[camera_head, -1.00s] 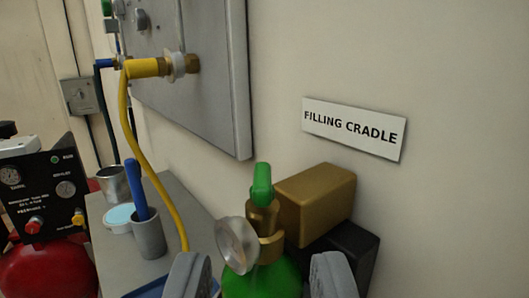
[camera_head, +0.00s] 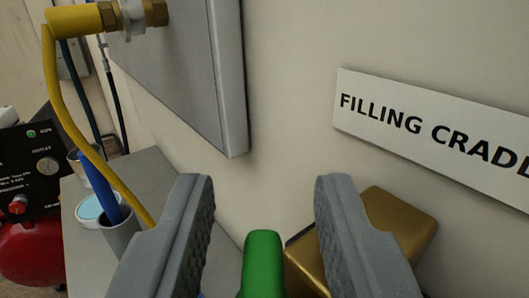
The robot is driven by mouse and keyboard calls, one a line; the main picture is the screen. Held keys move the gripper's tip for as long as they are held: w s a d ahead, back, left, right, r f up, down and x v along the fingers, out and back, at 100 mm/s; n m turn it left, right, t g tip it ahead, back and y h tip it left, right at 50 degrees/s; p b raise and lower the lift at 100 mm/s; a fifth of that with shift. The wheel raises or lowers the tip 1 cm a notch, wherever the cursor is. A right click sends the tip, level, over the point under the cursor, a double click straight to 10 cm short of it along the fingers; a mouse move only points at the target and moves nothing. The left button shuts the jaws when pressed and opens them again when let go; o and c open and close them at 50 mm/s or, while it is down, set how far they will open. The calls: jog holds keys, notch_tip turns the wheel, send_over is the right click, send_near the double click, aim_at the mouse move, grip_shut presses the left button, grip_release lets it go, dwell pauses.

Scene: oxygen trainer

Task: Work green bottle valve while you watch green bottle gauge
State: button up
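The green bottle valve's green handle (camera_head: 263,264) shows at the bottom centre of the view, cut off by the lower edge. My gripper (camera_head: 265,190) is open, with one grey finger to the left of the handle and one to the right. Neither finger visibly touches the handle. The green bottle's body and its gauge are out of view now.
A brass-coloured block (camera_head: 388,228) is behind and beside the right finger. The FILLING CRADLE sign (camera_head: 440,125) is on the wall. A grey panel (camera_head: 185,60) with a yellow hose (camera_head: 58,95) is at upper left. A cup (camera_head: 118,235) with a blue-handled tool stands on the grey bench (camera_head: 90,270).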

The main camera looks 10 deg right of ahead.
jog(key=shift+w, duration=0.55)
grip_shut()
